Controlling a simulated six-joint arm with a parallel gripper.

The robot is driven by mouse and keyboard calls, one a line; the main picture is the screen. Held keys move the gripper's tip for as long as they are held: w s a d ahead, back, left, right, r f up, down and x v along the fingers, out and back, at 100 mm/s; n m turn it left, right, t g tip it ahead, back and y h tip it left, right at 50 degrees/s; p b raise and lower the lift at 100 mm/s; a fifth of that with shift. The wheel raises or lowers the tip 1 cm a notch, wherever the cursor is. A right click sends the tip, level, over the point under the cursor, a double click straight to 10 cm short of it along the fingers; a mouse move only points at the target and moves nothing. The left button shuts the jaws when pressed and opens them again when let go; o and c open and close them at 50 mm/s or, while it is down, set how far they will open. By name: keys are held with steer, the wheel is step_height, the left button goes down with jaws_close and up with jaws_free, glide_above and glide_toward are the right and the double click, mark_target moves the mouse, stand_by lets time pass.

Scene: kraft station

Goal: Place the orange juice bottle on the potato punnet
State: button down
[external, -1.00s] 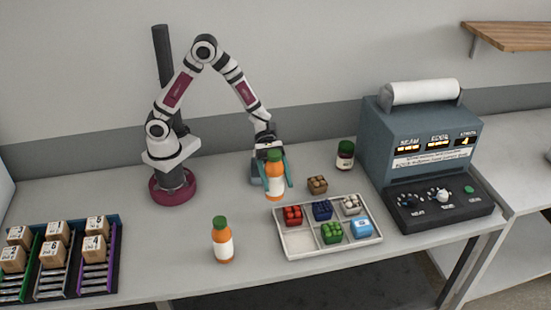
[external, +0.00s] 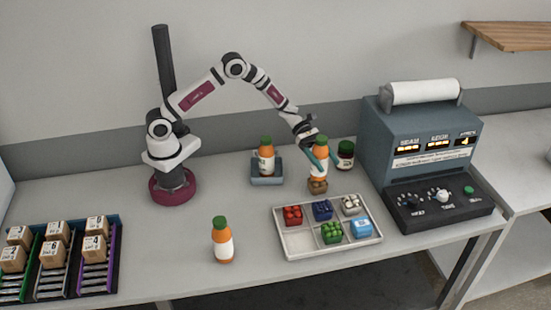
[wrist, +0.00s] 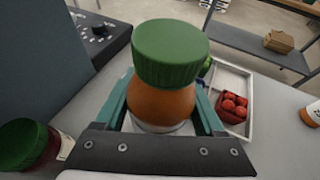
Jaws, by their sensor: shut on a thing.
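My gripper (external: 319,158) is shut on an orange juice bottle (external: 321,146) with a green cap, held upright. The bottle also fills the middle of the wrist view (wrist: 165,100), between the teal fingers. The brown potato punnet (external: 317,187) lies directly below the bottle in the external view. The bottle's base appears at the punnet's top, but I cannot tell whether they touch. The punnet is hidden in the wrist view. Two similar bottles stand elsewhere: one on a blue-grey base (external: 266,180) at the back, one (external: 222,241) at the front.
A dark jar (external: 345,154) stands close at the right of the held bottle. A white compartment tray (external: 297,244) with several coloured punnets is in front. A large sealing machine (external: 418,135) stands on the right. A rack of boxes (external: 118,270) is at far left.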

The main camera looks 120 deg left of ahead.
steer(key=shift+f, duration=0.75)
jaws_free()
steer(key=shift+f, duration=0.15)
steer(key=shift+s+r, duration=0.1)
steer(key=shift+r, duration=0.15)
steer(key=v, duration=1.1)
steer(key=shift+s, duration=0.35)
steer(key=shift+a, duration=0.1)
